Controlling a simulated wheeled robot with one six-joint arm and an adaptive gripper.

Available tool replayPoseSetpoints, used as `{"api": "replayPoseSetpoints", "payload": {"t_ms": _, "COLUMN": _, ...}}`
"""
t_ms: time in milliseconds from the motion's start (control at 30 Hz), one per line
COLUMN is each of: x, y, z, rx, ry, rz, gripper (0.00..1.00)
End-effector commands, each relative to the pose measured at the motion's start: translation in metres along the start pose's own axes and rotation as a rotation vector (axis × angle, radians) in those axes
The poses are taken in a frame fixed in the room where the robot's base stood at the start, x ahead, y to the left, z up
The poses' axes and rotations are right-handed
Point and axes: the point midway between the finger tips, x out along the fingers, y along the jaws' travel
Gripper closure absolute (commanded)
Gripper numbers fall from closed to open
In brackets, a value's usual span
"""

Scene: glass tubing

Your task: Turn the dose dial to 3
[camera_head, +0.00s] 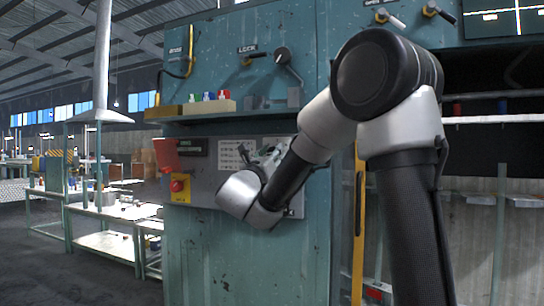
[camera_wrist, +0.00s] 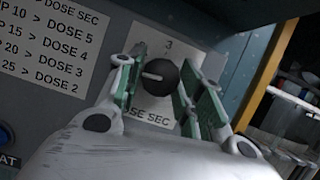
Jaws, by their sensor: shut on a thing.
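The dose dial (camera_wrist: 161,77) is a round black knob with a white pointer mark, in the middle of the wrist view. The mark points to the left in that picture. The dial sits on a pale plate (camera_wrist: 160,120) with a "3" above it and "DOSE SEC" below; the other numbers are hidden or unreadable. My gripper (camera_wrist: 156,84) has one green-padded finger on each side of the dial and is shut on it. In the head view my gripper (camera_head: 264,150) is at the grey panel, and my arm hides the dial.
In the head view, a red-and-yellow switch (camera_head: 180,187) is left on the panel. A shelf (camera_head: 225,115) with small coloured bottles juts out above.

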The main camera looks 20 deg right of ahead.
Motion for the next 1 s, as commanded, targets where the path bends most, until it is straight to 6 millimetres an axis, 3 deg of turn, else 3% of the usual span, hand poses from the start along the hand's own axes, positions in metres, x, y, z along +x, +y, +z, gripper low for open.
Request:
{"api": "replayPoseSetpoints", "payload": {"t_ms": 267, "x": -0.0005, "y": 0.002, "z": -0.0001, "rx": 0.164, "ry": 0.004, "rz": -0.066, "gripper": 0.87}}
{"api": "replayPoseSetpoints", "payload": {"t_ms": 1000, "x": 0.0001, "y": 0.0048, "z": 0.0019, "rx": 0.812, "ry": 0.024, "rz": -0.332, "gripper": 0.87}}
